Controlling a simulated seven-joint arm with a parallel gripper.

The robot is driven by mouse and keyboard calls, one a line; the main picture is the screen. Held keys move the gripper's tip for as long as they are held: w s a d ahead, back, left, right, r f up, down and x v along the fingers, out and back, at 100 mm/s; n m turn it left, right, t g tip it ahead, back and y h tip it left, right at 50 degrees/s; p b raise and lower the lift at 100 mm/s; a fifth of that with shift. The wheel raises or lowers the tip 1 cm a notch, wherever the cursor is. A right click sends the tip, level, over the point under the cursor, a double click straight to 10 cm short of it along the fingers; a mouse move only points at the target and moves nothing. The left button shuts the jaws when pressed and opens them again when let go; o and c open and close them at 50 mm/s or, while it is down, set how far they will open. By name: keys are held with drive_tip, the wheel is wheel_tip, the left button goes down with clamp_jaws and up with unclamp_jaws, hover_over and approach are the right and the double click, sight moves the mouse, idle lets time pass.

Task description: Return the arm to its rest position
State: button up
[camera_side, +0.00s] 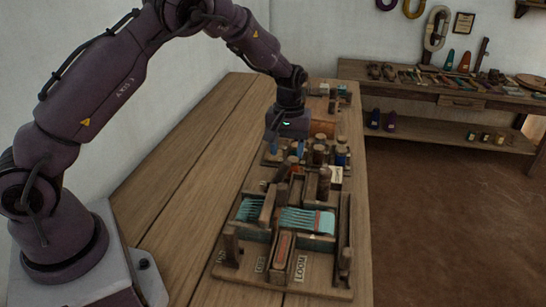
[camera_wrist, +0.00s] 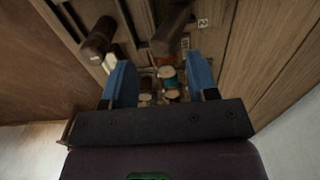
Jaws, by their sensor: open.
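My gripper (camera_side: 286,147) hangs over the far part of the workbench in the side view, above a board of bobbins. In the wrist view its two blue fingers (camera_wrist: 158,85) stand apart with nothing held between them. Small bobbins (camera_wrist: 170,85) show below and beyond the gap between the fingers. My arm is raised and bent in an arch, with its forearm reaching down toward the bench. The fingertips are small in the side view, and I cannot tell their exact height above the bobbins.
The wooden workbench (camera_side: 185,150) carries a loom board (camera_side: 232,272) with teal threads (camera_side: 308,220) at the near end. Upright bobbins (camera_side: 341,155) and a brown post (camera_side: 324,183) stand close to my gripper. The bench's left side is clear. A shelf table (camera_side: 440,92) stands at the back wall.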

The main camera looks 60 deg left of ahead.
drive_tip(key=shift+r, duration=0.45)
drive_tip(key=s+d+r+m+t, duration=0.2)
drive_tip(key=s+d+r+m, duration=0.1)
drive_tip(key=s+r, duration=0.7)
drive_tip(key=s+d+r+m+t, duration=0.3)
drive_tip(key=s+r+m, duration=0.3)
drive_tip(key=s, duration=1.1)
wheel_tip(320, 180, up, 4)
drive_tip(key=shift+s+d+r+t, duration=0.15)
drive_tip(key=shift+d+t, duration=0.15)
drive_tip(key=shift+d, duration=0.25)
